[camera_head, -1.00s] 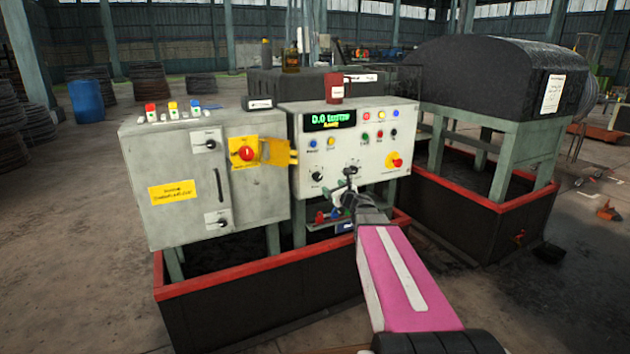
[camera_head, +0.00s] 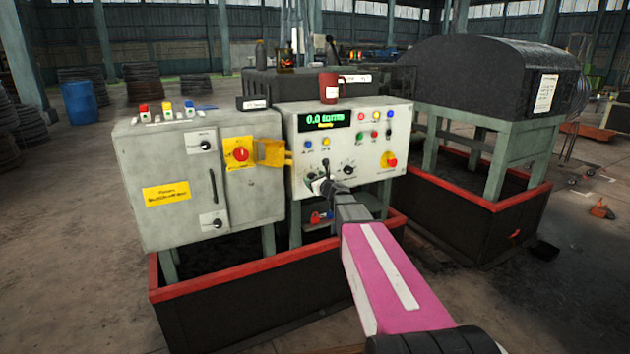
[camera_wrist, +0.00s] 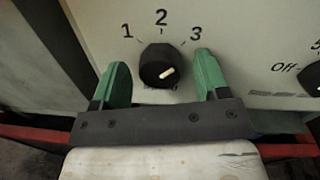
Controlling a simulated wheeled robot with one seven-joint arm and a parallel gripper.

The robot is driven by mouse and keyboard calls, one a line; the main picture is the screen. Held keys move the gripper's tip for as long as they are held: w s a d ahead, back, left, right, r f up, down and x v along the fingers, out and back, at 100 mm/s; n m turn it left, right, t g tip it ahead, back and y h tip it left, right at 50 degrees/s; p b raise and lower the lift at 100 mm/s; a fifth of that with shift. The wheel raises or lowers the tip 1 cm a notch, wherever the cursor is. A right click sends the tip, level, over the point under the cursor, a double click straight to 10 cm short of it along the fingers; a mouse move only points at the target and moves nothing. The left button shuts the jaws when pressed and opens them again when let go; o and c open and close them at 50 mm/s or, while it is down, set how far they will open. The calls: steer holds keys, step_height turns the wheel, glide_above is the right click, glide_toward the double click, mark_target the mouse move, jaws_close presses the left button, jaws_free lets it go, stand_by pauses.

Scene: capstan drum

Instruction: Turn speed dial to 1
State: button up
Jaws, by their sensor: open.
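The speed dial (camera_wrist: 158,66) is a round black knob with a white pointer line, on a pale panel with the marks 1, 2 and 3 above it. The pointer slants right and slightly up, towards the 3 side. My gripper (camera_wrist: 160,72) is open, its green fingers left and right of the dial with a gap on each side. In the head view my gripper (camera_head: 321,181) is at the lower left of the control panel (camera_head: 373,155) and largely hides the dial.
A second knob marked Off (camera_wrist: 313,78) is to the right; it also shows in the head view (camera_head: 348,170). A yellow hasp plate (camera_head: 273,153) juts out left of the panel. A red-rimmed tray (camera_head: 230,274) stands below. A red mug (camera_head: 329,88) stands on top.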

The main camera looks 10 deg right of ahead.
steer(key=c, duration=0.9)
steer(key=shift+s+a+f+n+h, duration=0.1)
steer(key=shift+n+h, duration=0.15)
steer(key=shift+n, duration=4)
steer(key=shift+s+n+h, duration=0.1)
steer(key=shift+n+h, duration=0.15)
steer(key=shift+n, duration=4)
